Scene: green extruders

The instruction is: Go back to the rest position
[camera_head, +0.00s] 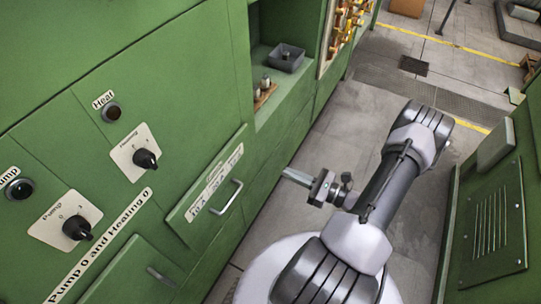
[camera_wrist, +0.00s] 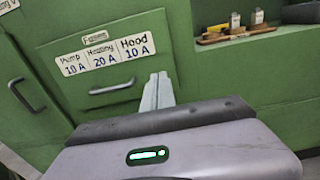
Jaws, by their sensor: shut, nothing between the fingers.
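My gripper (camera_head: 287,173) is shut and empty. In the head view it points left at the green cabinet front, in the open space just right of the fuse drawer (camera_head: 207,196). In the wrist view the closed fingers of my gripper (camera_wrist: 157,92) show in front of the green panel, at the right edge of the fuse drawer (camera_wrist: 110,66). The drawer carries labels for pump, heating and hood, and a metal handle. It looks shut. I cannot tell the exact gap between the fingertips and the panel.
A heating knob (camera_head: 145,158) and a pump knob (camera_head: 77,228) sit on the left panel. A niche holds a dark tray (camera_head: 286,57) and a wooden holder with small fuses (camera_head: 265,92). Another green cabinet (camera_head: 497,215) stands close on the right. The grey floor (camera_head: 345,115) between is clear.

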